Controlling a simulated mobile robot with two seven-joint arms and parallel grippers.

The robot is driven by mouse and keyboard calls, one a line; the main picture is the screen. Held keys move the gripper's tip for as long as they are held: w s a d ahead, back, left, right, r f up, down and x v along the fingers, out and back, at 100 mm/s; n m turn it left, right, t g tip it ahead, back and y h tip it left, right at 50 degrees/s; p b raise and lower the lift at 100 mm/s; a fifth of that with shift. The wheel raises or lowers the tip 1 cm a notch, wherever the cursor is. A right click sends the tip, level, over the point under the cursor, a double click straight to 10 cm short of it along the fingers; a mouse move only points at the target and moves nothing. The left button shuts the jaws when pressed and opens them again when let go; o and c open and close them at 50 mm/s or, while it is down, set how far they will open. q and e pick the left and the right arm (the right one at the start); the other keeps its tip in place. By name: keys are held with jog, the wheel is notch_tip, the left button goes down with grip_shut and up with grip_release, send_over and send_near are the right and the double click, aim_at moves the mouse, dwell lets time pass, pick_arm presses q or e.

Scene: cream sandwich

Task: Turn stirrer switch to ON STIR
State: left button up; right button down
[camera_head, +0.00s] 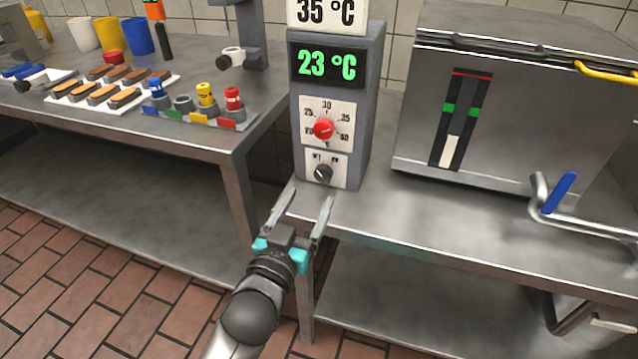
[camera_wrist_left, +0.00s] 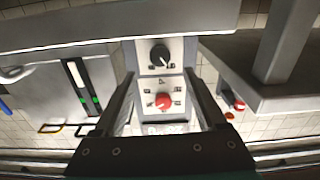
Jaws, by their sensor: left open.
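The stirrer switch is a dark grey knob (camera_head: 323,174) on a white plate at the bottom of the grey control post (camera_head: 366,110). The lettering beside it is too small to read surely. In the left wrist view the dark knob (camera_wrist_left: 160,54) shows between the fingers, with the red dial (camera_wrist_left: 163,101) below it. My left gripper (camera_head: 313,194) is open and empty, just in front of and below the knob, apart from it. My right gripper is in neither view.
The red temperature dial (camera_head: 324,129) and a green 23 °C display (camera_head: 326,65) sit above the knob. A steel tank (camera_head: 520,110) stands right, with a blue-handled tap (camera_head: 560,192). A left table (camera_head: 215,140) holds trays, cups and coloured valves.

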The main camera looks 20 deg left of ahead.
aim_at(322, 175)
pick_arm(q)
jog(key=w+b, duration=0.1)
jog(key=w, duration=0.3)
jog(key=shift+w+d, duration=0.1)
jog(key=shift+w, duration=0.25)
jog(key=shift+w+b, duration=0.4)
jog(key=shift+w, duration=0.65)
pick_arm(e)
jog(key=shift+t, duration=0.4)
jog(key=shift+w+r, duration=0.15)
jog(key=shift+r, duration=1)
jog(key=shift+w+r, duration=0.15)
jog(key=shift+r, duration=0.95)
pick_arm(q)
grip_shut()
